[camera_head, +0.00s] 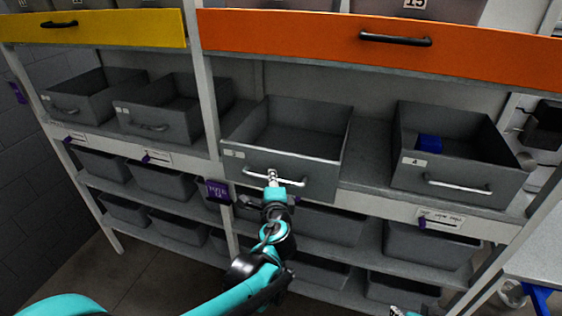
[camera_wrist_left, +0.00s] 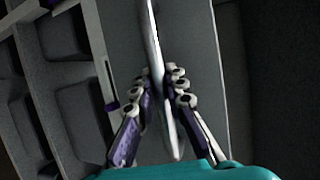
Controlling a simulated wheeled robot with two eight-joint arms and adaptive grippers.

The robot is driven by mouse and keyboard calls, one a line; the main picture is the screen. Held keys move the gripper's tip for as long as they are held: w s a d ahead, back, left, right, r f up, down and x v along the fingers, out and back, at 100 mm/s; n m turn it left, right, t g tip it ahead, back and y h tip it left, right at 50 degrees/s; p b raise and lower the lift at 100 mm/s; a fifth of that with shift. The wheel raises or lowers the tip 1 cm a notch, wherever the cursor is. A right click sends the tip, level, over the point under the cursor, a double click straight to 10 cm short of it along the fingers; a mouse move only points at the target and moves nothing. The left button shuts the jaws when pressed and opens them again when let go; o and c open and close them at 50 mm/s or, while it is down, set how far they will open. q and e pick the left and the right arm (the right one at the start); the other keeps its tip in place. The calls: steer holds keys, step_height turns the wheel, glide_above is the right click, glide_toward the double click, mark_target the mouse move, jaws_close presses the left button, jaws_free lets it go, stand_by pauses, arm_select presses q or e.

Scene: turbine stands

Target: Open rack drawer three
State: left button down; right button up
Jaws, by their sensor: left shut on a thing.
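The rack drawer (camera_head: 330,179) at the middle of the shelf is a grey open-topped box with a small white label at its front left. It sticks out past the shelf's front edge, and its inside looks empty. My left gripper (camera_head: 272,178) is at the silver bar handle (camera_head: 305,185) of this drawer, near the handle's left end. In the left wrist view the fingers (camera_wrist_left: 165,90) are shut on the handle (camera_wrist_left: 153,45), one on each side of it. The number on the label is too small to read.
Another drawer (camera_head: 465,168) to the right holds a blue thing (camera_head: 430,142). Two more grey drawers stand to the left. An orange drawer front (camera_head: 480,56) and a yellow one (camera_head: 95,30) are above. Grey bins (camera_head: 430,245) fill the lower shelves.

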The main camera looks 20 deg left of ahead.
arm_select(q)
steer(key=s+p, duration=0.4)
steer(key=s, duration=1.2)
steer(key=shift+a, duration=0.3)
arm_select(e)
steer(key=shift+r, duration=2.4)
arm_select(q)
steer(key=c, duration=1.8)
jaws_free()
steer(key=shift+r, duration=0.1)
